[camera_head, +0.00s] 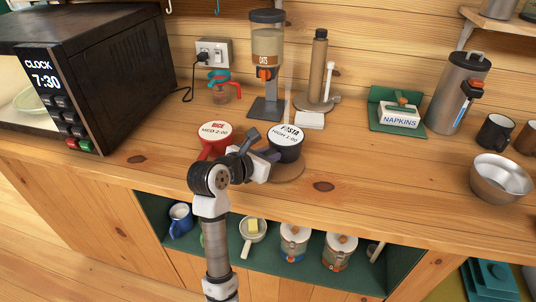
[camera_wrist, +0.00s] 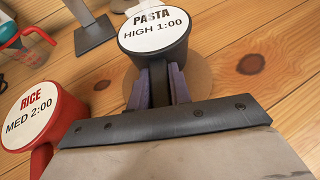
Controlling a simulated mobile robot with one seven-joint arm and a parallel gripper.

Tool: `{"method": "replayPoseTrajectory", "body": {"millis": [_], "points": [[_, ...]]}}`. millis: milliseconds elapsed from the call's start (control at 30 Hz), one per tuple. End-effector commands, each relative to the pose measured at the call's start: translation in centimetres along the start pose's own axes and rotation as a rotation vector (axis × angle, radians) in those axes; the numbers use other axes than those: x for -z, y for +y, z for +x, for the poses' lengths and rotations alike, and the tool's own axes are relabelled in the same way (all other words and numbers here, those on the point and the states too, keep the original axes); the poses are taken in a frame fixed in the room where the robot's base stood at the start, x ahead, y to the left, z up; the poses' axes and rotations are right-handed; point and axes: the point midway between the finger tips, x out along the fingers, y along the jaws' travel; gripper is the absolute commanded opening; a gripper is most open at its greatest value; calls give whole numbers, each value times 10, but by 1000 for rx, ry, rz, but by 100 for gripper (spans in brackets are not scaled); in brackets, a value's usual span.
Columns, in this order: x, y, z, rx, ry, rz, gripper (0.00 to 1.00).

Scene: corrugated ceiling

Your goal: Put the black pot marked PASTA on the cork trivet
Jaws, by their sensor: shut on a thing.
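The black pot marked PASTA (camera_head: 287,151), with a white lid label reading HIGH 1:00, is upright over the back part of the round cork trivet (camera_head: 289,174). In the wrist view the pot (camera_wrist: 152,38) is at the top centre, and part of the trivet (camera_wrist: 200,85) shows to its right and below. My gripper (camera_head: 264,157) is shut on the pot's handle, which lies between the purple finger pads (camera_wrist: 158,86). The pot hides part of the trivet. I cannot tell whether its base touches the cork.
A red pot marked RICE (camera_head: 215,138) stands close on the left. Behind are a cereal dispenser (camera_head: 267,60), a paper towel holder (camera_head: 317,75) and a white block (camera_head: 310,121). A microwave (camera_head: 110,70) is at far left. The counter to the right is clear up to a metal bowl (camera_head: 500,180).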

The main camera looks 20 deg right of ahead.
Motion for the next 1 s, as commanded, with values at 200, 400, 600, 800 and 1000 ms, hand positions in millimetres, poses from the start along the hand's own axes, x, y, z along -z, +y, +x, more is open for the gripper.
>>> {"method": "replayPoseTrajectory", "body": {"millis": [200, 400, 600, 800, 1000], "points": [[0, 0, 0, 0, 0, 0, 42], [0, 0, 0, 0, 0, 0, 42], [-4, 1, -10, -4, -3, 0, 42], [-3, 2, -50, -6, -3, 1, 42], [-3, 1, -92, -6, -2, 2, 42]]}}
